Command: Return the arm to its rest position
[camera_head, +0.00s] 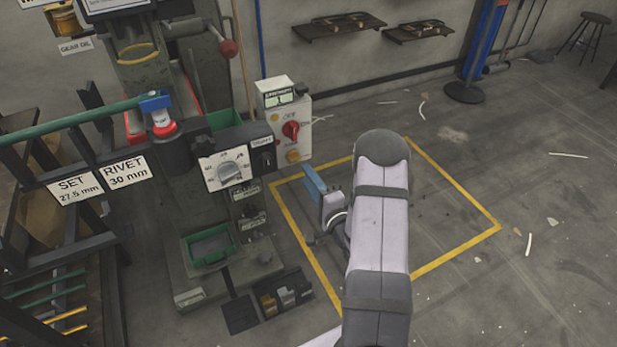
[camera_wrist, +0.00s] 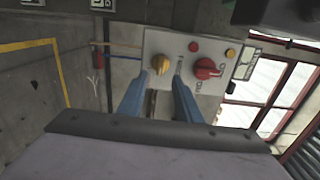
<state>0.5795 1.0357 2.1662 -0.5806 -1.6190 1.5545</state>
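My arm (camera_head: 378,235) reaches up from the bottom of the head view, over the yellow floor outline. My gripper (camera_head: 310,175) has blue fingers and is just below and right of the control box (camera_head: 269,95) on the press. In the wrist view my gripper (camera_wrist: 159,82) shows two blue fingers with a gap between them and nothing held. Past the fingertips is the box face with a yellow knob (camera_wrist: 160,64) and a red knob (camera_wrist: 206,68). The fingers appear apart from the box; the exact distance is unclear.
A dark rack (camera_head: 60,250) is at far left. A blue post (camera_head: 484,45) stands at the back. The floor to the right is mostly clear, with scattered scraps.

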